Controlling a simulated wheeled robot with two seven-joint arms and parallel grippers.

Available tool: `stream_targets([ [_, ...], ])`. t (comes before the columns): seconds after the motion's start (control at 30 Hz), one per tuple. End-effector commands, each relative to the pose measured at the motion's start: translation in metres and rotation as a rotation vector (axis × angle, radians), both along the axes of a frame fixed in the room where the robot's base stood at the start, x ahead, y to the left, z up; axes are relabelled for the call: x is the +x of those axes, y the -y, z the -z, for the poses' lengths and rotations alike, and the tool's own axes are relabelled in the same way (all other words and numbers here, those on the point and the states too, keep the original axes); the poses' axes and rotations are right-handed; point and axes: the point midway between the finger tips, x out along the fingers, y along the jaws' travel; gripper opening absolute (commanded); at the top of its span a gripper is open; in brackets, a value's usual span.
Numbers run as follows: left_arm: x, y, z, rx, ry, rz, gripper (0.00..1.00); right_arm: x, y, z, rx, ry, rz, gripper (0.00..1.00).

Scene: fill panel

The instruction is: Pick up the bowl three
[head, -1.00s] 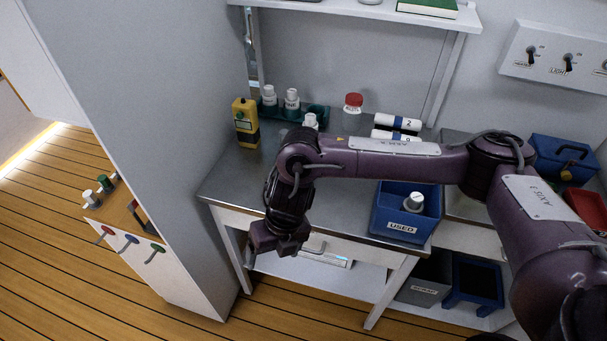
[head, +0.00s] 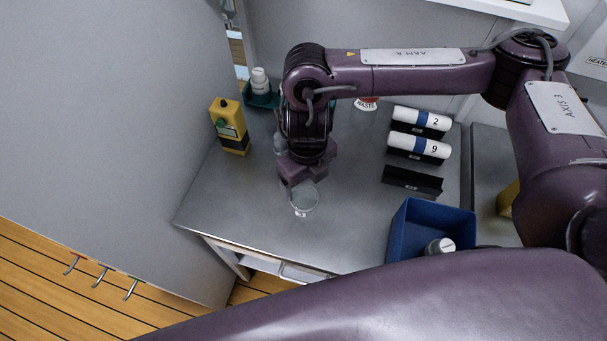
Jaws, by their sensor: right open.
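A small clear glass bowl-like vessel (head: 304,201) stands on the grey metal table (head: 240,205), left of centre in the head view. I see no number on it, and no other bowl shows. My right gripper (head: 299,182) is open and points down right over the vessel's far rim, overlapping it in the picture. I cannot tell whether it touches the glass. The gripper and wrist hide part of the table behind. My left gripper does not show.
A yellow device (head: 229,127) stands at the back left, near a white-capped bottle (head: 260,80). White rolls marked 2 (head: 421,119) and 9 (head: 418,145) lie in black holders at right. A blue bin (head: 410,225) stands at front right. My purple arm link crosses the bottom.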

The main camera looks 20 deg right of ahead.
Motion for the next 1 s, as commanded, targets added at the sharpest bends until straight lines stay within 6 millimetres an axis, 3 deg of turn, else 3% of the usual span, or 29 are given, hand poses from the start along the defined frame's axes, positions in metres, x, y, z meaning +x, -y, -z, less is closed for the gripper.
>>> stream_targets([
  [0.17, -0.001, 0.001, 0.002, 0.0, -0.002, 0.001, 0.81, -0.002, -0.001, 0.018, 0.002, -0.005, -0.001, 0.81],
  [0.47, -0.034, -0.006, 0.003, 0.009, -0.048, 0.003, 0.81, -0.002, -0.003, 0.04, 0.001, -0.006, 0.002, 0.81],
  [0.57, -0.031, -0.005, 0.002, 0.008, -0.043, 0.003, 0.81, -0.003, -0.005, 0.053, 0.002, -0.006, 0.002, 0.81],
  [0.73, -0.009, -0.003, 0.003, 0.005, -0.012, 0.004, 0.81, -0.003, -0.005, 0.073, 0.001, -0.005, 0.001, 0.81],
  [0.83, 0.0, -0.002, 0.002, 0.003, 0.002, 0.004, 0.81, -0.002, -0.005, 0.077, 0.002, -0.002, 0.0, 0.81],
  [1.0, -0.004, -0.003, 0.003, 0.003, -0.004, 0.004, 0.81, -0.002, -0.005, 0.077, 0.001, 0.0, -0.001, 0.81],
])
